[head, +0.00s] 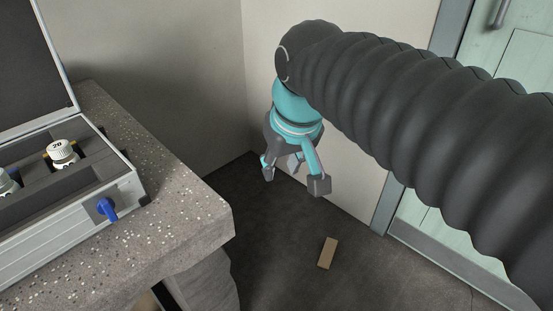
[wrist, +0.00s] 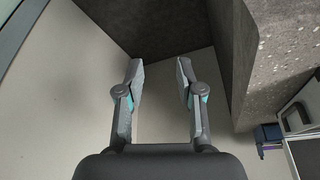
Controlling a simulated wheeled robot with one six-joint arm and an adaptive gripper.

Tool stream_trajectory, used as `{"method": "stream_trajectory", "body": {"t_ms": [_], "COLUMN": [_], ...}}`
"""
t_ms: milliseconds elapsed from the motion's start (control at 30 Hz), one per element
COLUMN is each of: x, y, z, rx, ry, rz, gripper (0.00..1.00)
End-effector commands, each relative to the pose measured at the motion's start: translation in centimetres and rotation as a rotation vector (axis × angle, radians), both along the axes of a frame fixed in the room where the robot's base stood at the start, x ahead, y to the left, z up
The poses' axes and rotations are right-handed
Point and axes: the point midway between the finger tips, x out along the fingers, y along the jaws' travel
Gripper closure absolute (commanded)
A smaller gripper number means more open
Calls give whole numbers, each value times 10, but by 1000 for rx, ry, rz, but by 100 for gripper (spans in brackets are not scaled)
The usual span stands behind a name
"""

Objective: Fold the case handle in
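An open silver case (head: 60,233) lies on the speckled bench at the left of the head view, its lid raised. A blue part (head: 108,208) sticks out from the case's near right end; it may be the handle, but its shape is too small to be sure. In the wrist view a dark blue part (wrist: 268,137) shows at the case's edge (wrist: 301,115), at the right. My gripper (head: 293,179) hangs in the air right of the bench, pointing down, apart from the case. Its fingers are spread with nothing between them, also in the wrist view (wrist: 160,70).
The concrete bench (head: 185,215) ends at a corner between the case and my gripper. A white piece marked 20 (head: 62,152) sits in the case. A small tan block (head: 328,253) lies on the dark floor. A pale wall and a green door (head: 520,75) stand behind.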

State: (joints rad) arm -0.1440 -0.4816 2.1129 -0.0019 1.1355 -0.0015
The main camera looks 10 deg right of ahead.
Motion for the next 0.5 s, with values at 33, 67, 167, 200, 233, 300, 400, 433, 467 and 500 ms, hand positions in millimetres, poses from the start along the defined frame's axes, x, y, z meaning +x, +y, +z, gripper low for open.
{"method": "stream_trajectory", "body": {"t_ms": [33, 67, 167, 200, 233, 300, 400, 433, 467, 500], "x": [-3, -5, -8, -9, -9, -10, -10, -10, -10, -10], "y": [-2, -3, -6, -7, -7, -7, -8, -8, -7, -7], "z": [-5, -7, -12, -13, -13, -14, -14, -14, -14, -14], "rx": [1, 2, 2, 3, 2, 3, 3, 3, 3, 3], "ry": [-6, -8, -13, -14, -15, -17, -18, -17, -17, -17], "rz": [-6, -9, -16, -18, -19, -20, -20, -20, -20, -20], "gripper": [63, 63, 63, 63, 63, 63, 63, 63, 63, 63]}}
